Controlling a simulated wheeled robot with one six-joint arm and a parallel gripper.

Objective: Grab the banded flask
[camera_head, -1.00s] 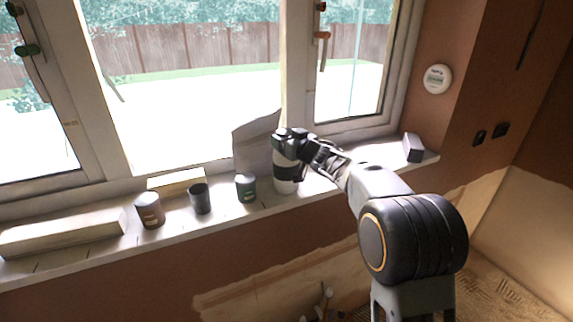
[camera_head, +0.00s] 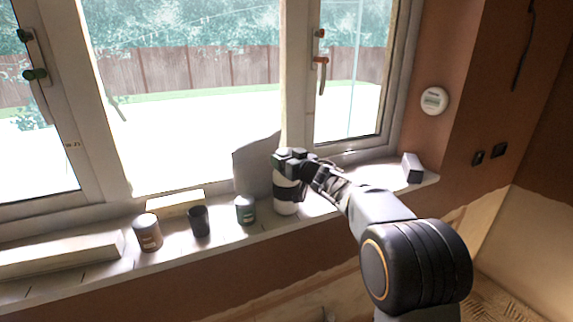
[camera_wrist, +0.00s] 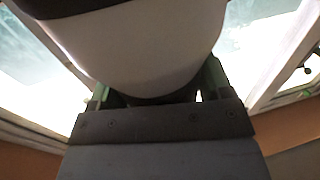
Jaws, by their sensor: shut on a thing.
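The banded flask (camera_head: 286,207) is a white cylinder with a dark band, upright at the window sill, right of the green can. My gripper (camera_head: 288,177) is shut around its upper part and hides much of it. The flask's base shows below the fingers; I cannot tell whether it touches the sill. In the wrist view the flask's pale body (camera_wrist: 150,45) with a dark band fills the upper middle, between the fingers of my gripper (camera_wrist: 155,95).
On the sill (camera_head: 100,278) stand a green can (camera_head: 245,210), a dark cup (camera_head: 199,222), a brown can (camera_head: 148,232), a low box (camera_head: 176,201) and a long block (camera_head: 60,254). A grey sheet (camera_head: 255,165) leans behind the flask. A small grey box (camera_head: 412,168) stands at the right end.

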